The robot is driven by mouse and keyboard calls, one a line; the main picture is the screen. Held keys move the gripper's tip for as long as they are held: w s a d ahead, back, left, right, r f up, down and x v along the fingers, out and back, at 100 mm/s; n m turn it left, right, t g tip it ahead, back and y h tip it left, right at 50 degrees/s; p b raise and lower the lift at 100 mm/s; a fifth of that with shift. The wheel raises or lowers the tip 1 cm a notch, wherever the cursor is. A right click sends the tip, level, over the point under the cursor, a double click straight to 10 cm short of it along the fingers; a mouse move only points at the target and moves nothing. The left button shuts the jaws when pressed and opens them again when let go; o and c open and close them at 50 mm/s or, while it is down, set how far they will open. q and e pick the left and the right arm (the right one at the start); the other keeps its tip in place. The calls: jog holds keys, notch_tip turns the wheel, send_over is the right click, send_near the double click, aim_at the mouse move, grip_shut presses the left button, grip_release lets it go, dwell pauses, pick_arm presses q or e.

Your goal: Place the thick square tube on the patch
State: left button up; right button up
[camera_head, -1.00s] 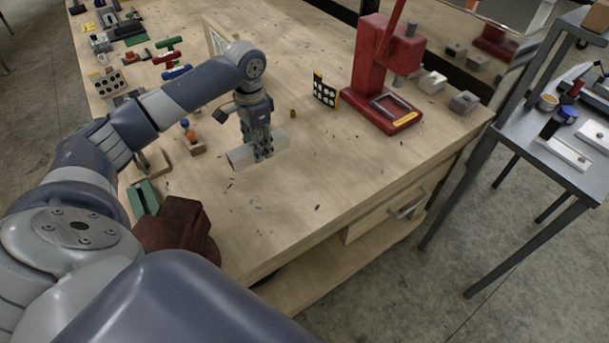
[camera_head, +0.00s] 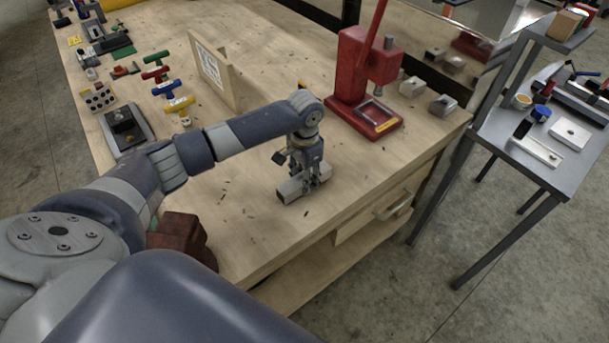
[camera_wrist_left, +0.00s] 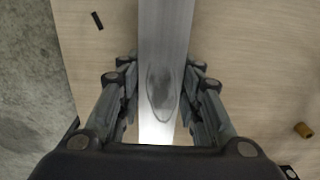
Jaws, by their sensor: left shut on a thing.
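The thick square tube (camera_head: 290,190) is a pale metal tube near the front edge of the wooden workbench. My left gripper (camera_head: 308,183) is shut on it from above, one finger on each side. In the left wrist view the tube (camera_wrist_left: 166,45) runs lengthwise between the fingers of my left gripper (camera_wrist_left: 163,95), with a grey oval reflection on its top. I cannot tell whether the tube touches the bench or hangs just above it. I cannot make out a patch for certain. My right gripper is out of view.
A red press (camera_head: 365,85) stands behind the tube, and a wooden stand (camera_head: 213,72) to its left. Coloured T-handled tools (camera_head: 179,105) lie further left. A dark red block (camera_head: 180,238) is at the near edge. A grey side table (camera_head: 515,130) stands right.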

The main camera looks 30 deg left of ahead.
pick_arm(q)
jog(key=shift+f, duration=0.35)
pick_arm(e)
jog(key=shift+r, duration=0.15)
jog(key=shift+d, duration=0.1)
pick_arm(q)
jog(key=o, duration=1.1)
jog(key=shift+f, duration=0.1)
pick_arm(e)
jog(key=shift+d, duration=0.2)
pick_arm(q)
jog(key=shift+o, duration=0.2)
notch_tip(320, 180, up, 12)
jog(key=b, duration=0.2)
jog(key=shift+r, duration=0.2)
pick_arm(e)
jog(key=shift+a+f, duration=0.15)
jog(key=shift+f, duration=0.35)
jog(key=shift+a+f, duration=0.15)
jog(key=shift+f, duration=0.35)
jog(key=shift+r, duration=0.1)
